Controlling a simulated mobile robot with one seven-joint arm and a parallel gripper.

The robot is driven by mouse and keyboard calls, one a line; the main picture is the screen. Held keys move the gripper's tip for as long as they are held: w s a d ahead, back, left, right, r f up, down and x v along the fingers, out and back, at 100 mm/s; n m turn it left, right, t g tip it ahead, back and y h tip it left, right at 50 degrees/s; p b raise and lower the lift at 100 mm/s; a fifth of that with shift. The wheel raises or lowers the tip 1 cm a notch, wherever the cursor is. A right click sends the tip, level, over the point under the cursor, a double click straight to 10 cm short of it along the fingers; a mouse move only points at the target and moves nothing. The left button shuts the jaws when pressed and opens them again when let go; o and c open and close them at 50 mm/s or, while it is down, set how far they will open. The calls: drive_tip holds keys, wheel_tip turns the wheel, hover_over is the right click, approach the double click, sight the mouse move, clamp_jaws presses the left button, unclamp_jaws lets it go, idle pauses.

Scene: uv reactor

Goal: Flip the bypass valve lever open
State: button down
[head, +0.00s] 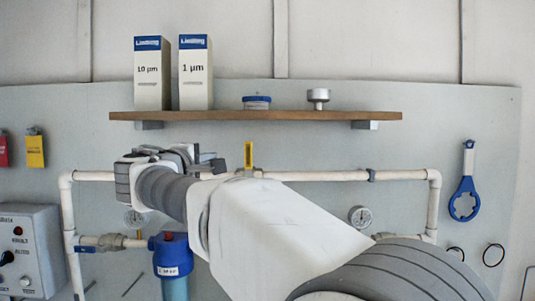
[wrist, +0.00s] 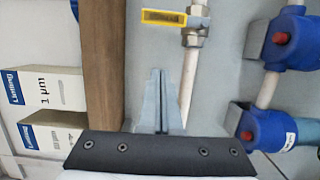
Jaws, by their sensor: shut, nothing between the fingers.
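The bypass valve's yellow lever (head: 248,154) stands upright, crosswise to the white upper pipe (head: 315,176), just under the shelf. In the wrist view, which is turned sideways, the yellow lever (wrist: 163,17) points left from the metal valve body (wrist: 194,38), square to the pipe. My gripper (head: 218,165) is to the left of the lever in the head view, with its fingers partly hard to make out. In the wrist view my gripper (wrist: 158,74) has its fingers together and empty, apart from the lever, between the shelf edge and the pipe.
A wooden shelf (head: 260,115) runs above the pipe, with two filter boxes (head: 152,75) on it. Blue filter housings (wrist: 281,40) sit below the pipe. A blue wrench (head: 465,195) hangs at right, a control box (head: 35,240) stands at left. My arm covers the lower middle.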

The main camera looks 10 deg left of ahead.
sight(248, 158)
drive_tip(key=w+d+p, duration=0.2)
drive_tip(key=w+d, duration=0.2)
drive_tip(key=w, duration=0.1)
drive_tip(key=shift+w, duration=0.3)
